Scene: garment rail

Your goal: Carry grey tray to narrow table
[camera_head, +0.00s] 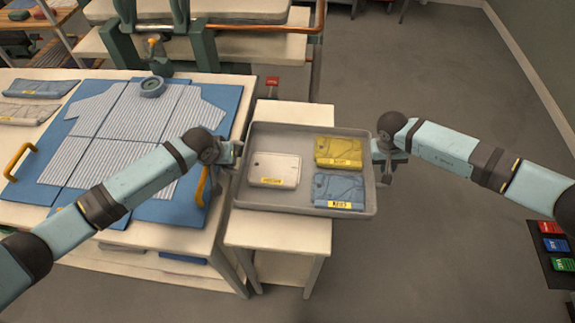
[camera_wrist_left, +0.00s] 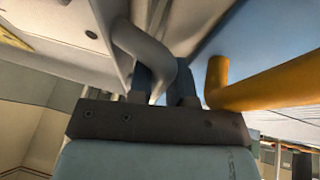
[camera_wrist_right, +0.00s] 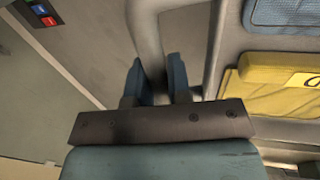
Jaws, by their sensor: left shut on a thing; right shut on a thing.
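The grey tray (camera_head: 300,203) is in the head view, level, over the narrow table (camera_head: 275,238) and reaching past its right edge. I cannot tell whether it touches the tabletop. It holds a white folded garment (camera_head: 274,170), a yellow one (camera_head: 338,151) and a blue one (camera_head: 339,190), each with a yellow label. My left gripper (camera_head: 232,160) is shut on the tray's left handle, which shows in the left wrist view (camera_wrist_left: 140,45). My right gripper (camera_head: 386,165) is shut on the right handle, seen in the right wrist view (camera_wrist_right: 147,40).
A big table (camera_head: 120,235) on the left bears a blue folding board (camera_head: 170,212) with a striped shirt (camera_head: 130,125) and orange handles. One orange handle (camera_wrist_left: 265,85) is close to my left gripper. A press stands behind. Floor at the right is clear, except a dark panel with coloured blocks (camera_head: 553,244).

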